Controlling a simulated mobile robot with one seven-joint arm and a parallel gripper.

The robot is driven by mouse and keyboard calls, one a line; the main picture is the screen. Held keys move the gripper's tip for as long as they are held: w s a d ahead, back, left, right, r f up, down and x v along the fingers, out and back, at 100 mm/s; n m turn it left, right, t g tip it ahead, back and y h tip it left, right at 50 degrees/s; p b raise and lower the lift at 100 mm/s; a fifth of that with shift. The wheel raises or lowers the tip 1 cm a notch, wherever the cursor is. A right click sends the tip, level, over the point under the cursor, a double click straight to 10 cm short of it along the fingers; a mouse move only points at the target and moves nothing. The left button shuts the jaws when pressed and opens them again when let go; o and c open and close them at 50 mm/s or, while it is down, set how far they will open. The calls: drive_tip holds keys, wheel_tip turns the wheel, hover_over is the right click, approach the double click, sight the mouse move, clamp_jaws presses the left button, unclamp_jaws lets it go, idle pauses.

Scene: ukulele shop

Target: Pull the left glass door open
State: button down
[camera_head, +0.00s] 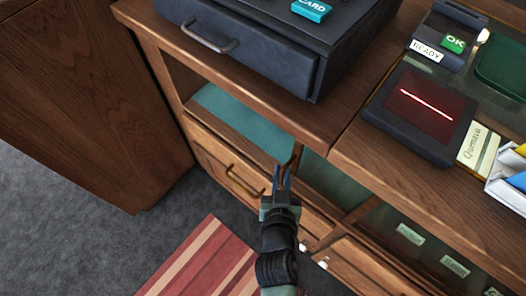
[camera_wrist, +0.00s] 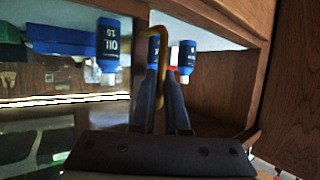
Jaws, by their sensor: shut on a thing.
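The left glass door (camera_head: 240,118) is a teal-tinted pane under the wooden counter top, left of centre in the head view. Its thin brass handle (camera_head: 296,157) stands at the pane's right end. The handle also shows in the wrist view (camera_wrist: 161,62) as an upright bar running down between my fingers. My gripper (camera_head: 284,176) reaches up from below and is shut on this handle; the wrist view shows both fingers (camera_wrist: 164,95) beside the bar. Whether the door stands ajar I cannot tell.
A wooden drawer (camera_head: 232,176) with a brass pull lies below the door. A dark cash drawer (camera_head: 235,45) and a scanner (camera_head: 420,112) stand on the counter. Blue oil bottles (camera_wrist: 108,50) show in the wrist view. A striped rug (camera_head: 208,262) lies on the grey floor.

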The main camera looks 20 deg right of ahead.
drive_tip(key=shift+s+d+f+p, duration=0.1)
drive_tip(key=shift+s+d+p, duration=0.25)
drive_tip(key=shift+s, duration=0.4)
drive_tip(key=shift+s+d+f+p, duration=0.15)
drive_tip(key=shift+s+d, duration=0.25)
drive_tip(key=shift+s, duration=0.35)
drive_tip(key=c, duration=1)
unclamp_jaws()
drive_tip(key=shift+r, duration=0.1)
drive_tip(key=shift+o, duration=0.4)
drive_tip(key=shift+d+r, duration=0.1)
drive_tip(key=shift+d, duration=0.1)
drive_tip(key=v, duration=1.3)
drive_tip(key=shift+p, duration=0.45)
